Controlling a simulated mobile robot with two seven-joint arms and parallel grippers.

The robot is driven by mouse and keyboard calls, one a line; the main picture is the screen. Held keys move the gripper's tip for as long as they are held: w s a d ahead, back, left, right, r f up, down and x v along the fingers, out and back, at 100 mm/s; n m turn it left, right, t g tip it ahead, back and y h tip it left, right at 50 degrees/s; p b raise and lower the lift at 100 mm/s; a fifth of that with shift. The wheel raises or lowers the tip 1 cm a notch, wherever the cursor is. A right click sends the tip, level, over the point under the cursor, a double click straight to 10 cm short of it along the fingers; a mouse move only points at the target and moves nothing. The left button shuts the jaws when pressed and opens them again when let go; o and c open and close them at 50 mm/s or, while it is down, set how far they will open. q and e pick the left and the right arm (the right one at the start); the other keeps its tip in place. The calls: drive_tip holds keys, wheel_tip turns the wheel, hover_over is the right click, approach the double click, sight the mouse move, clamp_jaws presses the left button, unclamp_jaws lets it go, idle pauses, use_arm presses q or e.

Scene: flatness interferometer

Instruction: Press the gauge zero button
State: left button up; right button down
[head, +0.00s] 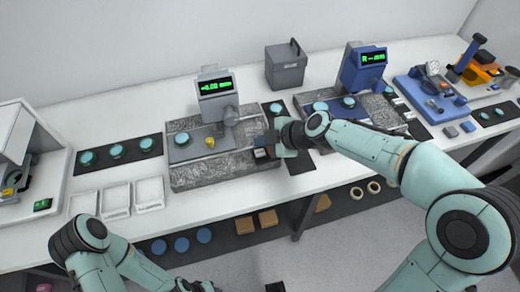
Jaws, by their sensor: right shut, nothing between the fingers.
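A grey gauge (217,90) with a green-lit display stands on a speckled stone base (215,172) left of the middle. A teal disc lies on the grey plate in front of it, and a small yellow piece (210,142) is beside the disc. My right gripper (262,151) is shut and empty at the right front part of this base, by a small dark box with a light top. I cannot tell whether it touches the box. No zero button can be made out clearly; the gripper and wrist cover part of that area. My left arm is at the lower left, its fingers out of sight.
A blue gauge (364,68) with its own lit display stands on a second stone base to the right, partly behind my right arm. A grey bin (286,66) stands at the back. White trays (117,199) and dark mats with teal discs lie to the left.

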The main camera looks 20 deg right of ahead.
sight(262, 154)
drive_tip(key=shift+w+r+p, duration=0.1)
drive_tip(key=shift+r+p, duration=0.5)
drive_tip(key=shift+r, duration=1.1)
use_arm(q)
drive_tip(key=shift+w+r, duration=0.5)
drive_tip(key=shift+r, duration=0.35)
use_arm(e)
drive_tip(key=shift+f, duration=0.1)
